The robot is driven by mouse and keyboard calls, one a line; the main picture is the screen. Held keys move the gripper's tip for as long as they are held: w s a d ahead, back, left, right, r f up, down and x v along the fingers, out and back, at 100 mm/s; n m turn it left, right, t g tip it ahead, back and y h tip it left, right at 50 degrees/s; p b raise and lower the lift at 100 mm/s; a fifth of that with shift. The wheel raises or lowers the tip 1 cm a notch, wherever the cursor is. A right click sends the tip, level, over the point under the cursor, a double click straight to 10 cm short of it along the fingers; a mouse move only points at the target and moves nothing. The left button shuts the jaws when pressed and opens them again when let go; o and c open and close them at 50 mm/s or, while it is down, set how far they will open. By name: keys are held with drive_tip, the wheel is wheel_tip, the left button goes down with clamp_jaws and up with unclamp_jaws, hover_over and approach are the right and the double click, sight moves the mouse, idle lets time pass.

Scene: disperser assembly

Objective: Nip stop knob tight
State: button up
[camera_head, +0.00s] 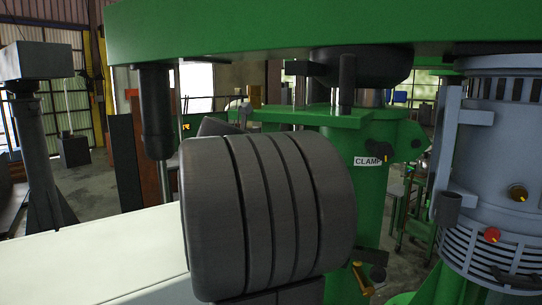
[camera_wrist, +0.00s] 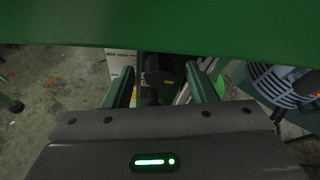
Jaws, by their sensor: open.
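In the wrist view my gripper (camera_wrist: 160,73) is open, its two green fingers reaching forward under a wide green beam. A dark knob-like part (camera_wrist: 154,84) with a small yellow mark shows between the fingers. It looks like the stop knob, but the view is too dark to be certain. I cannot tell whether either finger touches it. In the head view my gripper is hidden. I cannot tell whether both views show the same knob.
The green beam (camera_head: 300,30) spans overhead, close above my gripper. A grey motor housing (camera_head: 505,150) with red and orange knobs stands right. A brass-coloured lever (camera_head: 362,278) sits low on the column. A pale tabletop (camera_head: 120,255) lies left. A dark rod (camera_head: 156,115) hangs from the beam.

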drive_tip(key=shift+c, duration=0.4)
drive_tip(key=c, duration=0.9)
drive_tip(key=shift+m, duration=0.3)
drive_tip(key=m+y, duration=0.1)
drive_tip(key=m+t+y+b, duration=0.1)
drive_tip(key=m, duration=0.1)
drive_tip(key=shift+s+d, duration=0.15)
drive_tip(key=shift+d, duration=0.1)
drive_tip(key=shift+d+f+m+t+y+b, duration=0.15)
drive_tip(key=shift+m+t+y+b, duration=0.45)
drive_tip(key=shift+m+b, duration=0.5)
drive_tip(key=shift+s+m+y+b, duration=0.1)
drive_tip(key=shift+m+y+b, duration=0.3)
drive_tip(key=shift+m+b, duration=0.15)
drive_tip(key=shift+t, duration=0.3)
